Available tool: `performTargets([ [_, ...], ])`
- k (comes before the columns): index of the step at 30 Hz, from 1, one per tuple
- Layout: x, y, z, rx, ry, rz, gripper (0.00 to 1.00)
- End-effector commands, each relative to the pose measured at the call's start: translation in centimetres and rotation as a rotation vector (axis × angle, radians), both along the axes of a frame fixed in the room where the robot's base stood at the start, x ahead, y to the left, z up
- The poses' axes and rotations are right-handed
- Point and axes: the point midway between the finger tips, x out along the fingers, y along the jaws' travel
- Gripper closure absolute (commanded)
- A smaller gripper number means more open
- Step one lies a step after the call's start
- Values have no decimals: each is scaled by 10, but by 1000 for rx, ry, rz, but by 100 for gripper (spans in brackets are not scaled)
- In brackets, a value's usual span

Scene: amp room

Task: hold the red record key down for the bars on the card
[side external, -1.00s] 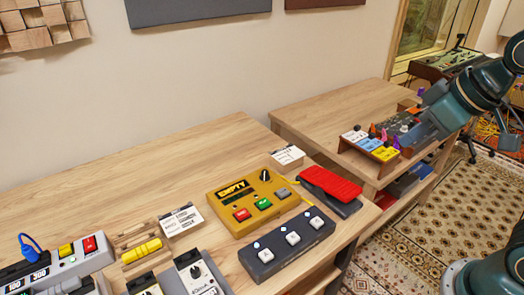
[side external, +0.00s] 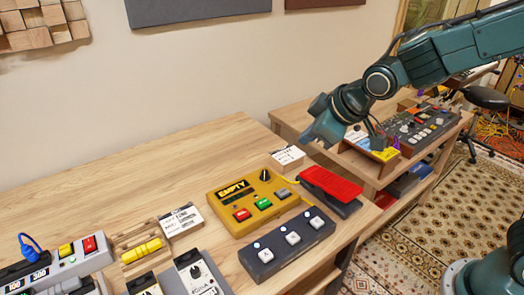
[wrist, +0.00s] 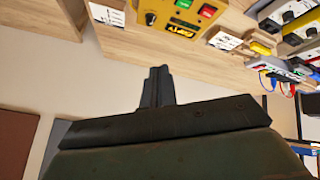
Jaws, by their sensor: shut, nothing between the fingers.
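The yellow looper box (side external: 225,207) stands on the near desk, its display reading EMPTY. Its red key (side external: 242,215) is left of a green key (side external: 263,203) and a grey key (side external: 283,194). Small cards with print too small to read stand behind the box (side external: 287,156) and left of it (side external: 182,221). My gripper (side external: 304,139) is in the air behind and above the box, touching nothing. In the wrist view its fingers (wrist: 156,80) are shut and empty; the box (wrist: 160,14) and red key (wrist: 208,11) show upside down at the top.
A red-topped pedal (side external: 330,184) is right of the box. A dark footswitch (side external: 265,262) with several white buttons is in front. Other pedals and a yellow slide (side external: 142,251) stand at the left. The rear left of the desk is clear. Mixers stand on the right desk (side external: 295,118).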

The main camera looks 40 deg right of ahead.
Motion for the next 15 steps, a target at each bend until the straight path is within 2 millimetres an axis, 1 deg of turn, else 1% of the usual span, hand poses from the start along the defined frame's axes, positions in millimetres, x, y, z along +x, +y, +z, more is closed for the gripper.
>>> performTargets([
  [1, 7, 7, -7, -13, -4, 23, 100],
  [6, 28, 29, -26, -51, -35, 88, 100],
  [15, 58, 71, -66, -123, -90, 212, 100],
])
